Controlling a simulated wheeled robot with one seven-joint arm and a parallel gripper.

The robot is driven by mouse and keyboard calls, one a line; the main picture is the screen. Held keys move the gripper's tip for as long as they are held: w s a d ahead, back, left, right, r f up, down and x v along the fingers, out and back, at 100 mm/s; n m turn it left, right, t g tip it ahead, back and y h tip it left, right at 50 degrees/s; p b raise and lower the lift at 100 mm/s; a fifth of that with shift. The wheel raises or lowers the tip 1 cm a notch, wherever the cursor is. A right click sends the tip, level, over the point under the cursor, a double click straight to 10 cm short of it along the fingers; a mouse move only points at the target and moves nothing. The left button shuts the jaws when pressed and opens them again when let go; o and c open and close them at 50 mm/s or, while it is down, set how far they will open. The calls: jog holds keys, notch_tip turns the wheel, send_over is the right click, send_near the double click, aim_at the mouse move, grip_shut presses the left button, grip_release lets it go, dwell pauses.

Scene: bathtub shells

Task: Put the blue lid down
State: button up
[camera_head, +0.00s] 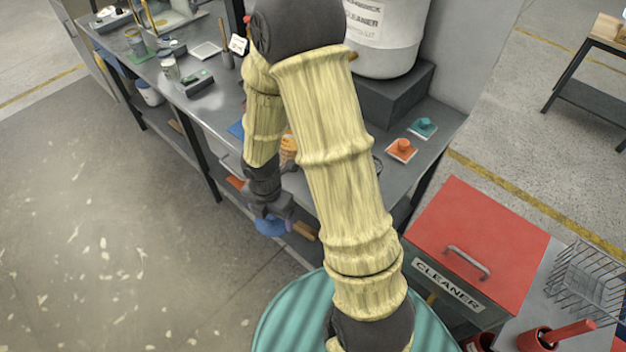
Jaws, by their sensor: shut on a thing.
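My arm reaches down across the middle of the head view. My gripper (270,211) is shut on the blue lid (270,226), a small round blue piece just below the fingers. The lid hangs by the front edge of the grey workbench (225,98), in front of it in the picture. Its exact height is hard to tell. My gripper covers part of the lid's top.
Orange (403,147) and teal (423,128) knobbed pieces sit at the bench's right end. A large white cleaner container (385,35) stands behind my arm. An orange item (288,148) is partly hidden. A red-lidded cleaner box (480,240) is at right.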

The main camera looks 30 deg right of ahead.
jog(key=w+d+p, duration=0.1)
jog(key=d, duration=0.2)
jog(key=w+d, duration=0.2)
jog(key=d, duration=0.1)
jog(key=w+d+p, duration=0.1)
jog(key=d, duration=0.3)
jog(key=shift+w+d+p, duration=0.1)
jog(key=shift+w+p, duration=0.05)
jog(key=shift+p, duration=0.15)
jog(key=shift+w+d+r+p, duration=0.1)
jog(key=shift+w+d+p, duration=0.15)
jog(key=shift+d, duration=0.35)
jog(key=shift+w+d+f+p, duration=0.1)
jog(key=shift+w+d+p, duration=0.1)
jog(key=shift+d, duration=0.45)
jog(key=shift+w+d+r+p, duration=0.1)
jog(key=shift+w+d+p, duration=0.15)
jog(key=shift+d, duration=0.35)
jog(key=shift+f, duration=0.4)
jog(key=shift+f, duration=0.1)
jog(key=o, duration=0.9)
